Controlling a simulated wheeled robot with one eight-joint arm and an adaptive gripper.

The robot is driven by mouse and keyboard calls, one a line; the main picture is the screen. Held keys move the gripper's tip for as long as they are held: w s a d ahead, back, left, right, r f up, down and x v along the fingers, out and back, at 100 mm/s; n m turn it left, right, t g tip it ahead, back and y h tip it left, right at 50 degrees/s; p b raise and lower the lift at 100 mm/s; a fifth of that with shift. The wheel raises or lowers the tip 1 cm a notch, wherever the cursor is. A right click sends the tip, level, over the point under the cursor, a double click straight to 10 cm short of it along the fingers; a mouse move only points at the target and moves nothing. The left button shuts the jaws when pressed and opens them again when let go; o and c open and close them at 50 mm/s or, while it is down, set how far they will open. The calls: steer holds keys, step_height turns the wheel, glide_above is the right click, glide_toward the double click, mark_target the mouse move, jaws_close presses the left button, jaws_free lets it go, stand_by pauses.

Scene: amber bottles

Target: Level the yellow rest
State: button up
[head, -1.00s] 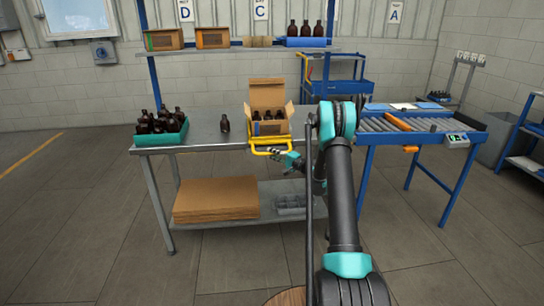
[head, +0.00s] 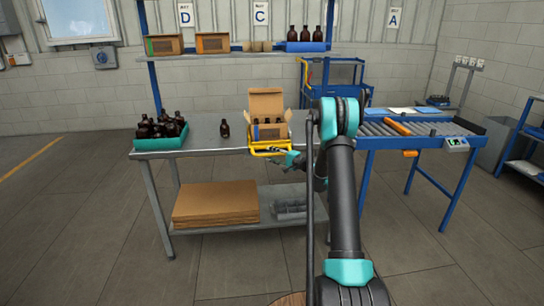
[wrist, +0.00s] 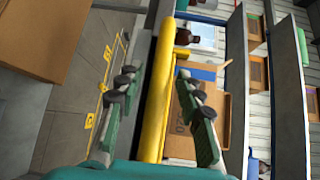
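The yellow rest (head: 257,153) is a yellow frame at the front edge of the grey workbench, in front of an open cardboard box (head: 266,103) with dark bottles in it. Whether it is level is too small to tell. My gripper (head: 287,157) is at the rest's right front side. In the wrist view, a yellow bar of the rest (wrist: 157,95) runs lengthwise between the two fingers of my gripper (wrist: 154,82). The fingers stand apart on either side of the bar, with visible gaps.
A teal crate (head: 160,143) of amber bottles and a single bottle (head: 225,129) stand on the bench (head: 205,137). A roller conveyor (head: 420,128) is on the right. Flat cardboard (head: 215,203) lies on the lower shelf.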

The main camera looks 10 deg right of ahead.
steer(key=v, duration=1.2)
steer(key=s+a+r+n+g+h, duration=0.25)
steer(key=s+a, duration=0.25)
steer(key=s, duration=0.4)
steer(key=s+a+r+n+g+h, duration=0.1)
steer(key=s+a+n+g+h, duration=0.3)
steer(key=s, duration=0.6)
steer(key=s+d+f+n+h, duration=0.1)
steer(key=s+f+h, duration=0.1)
steer(key=s, duration=0.7)
steer(key=s+d+f+n+g+h, duration=0.1)
steer(key=s+d, duration=0.1)
steer(key=s, duration=0.7)
steer(key=s+d+f+n+h, duration=0.1)
steer(key=s+d+f+h, duration=0.1)
steer(key=s, duration=0.8)
steer(key=shift+f+h, duration=0.3)
steer(key=shift+h, duration=0.05)
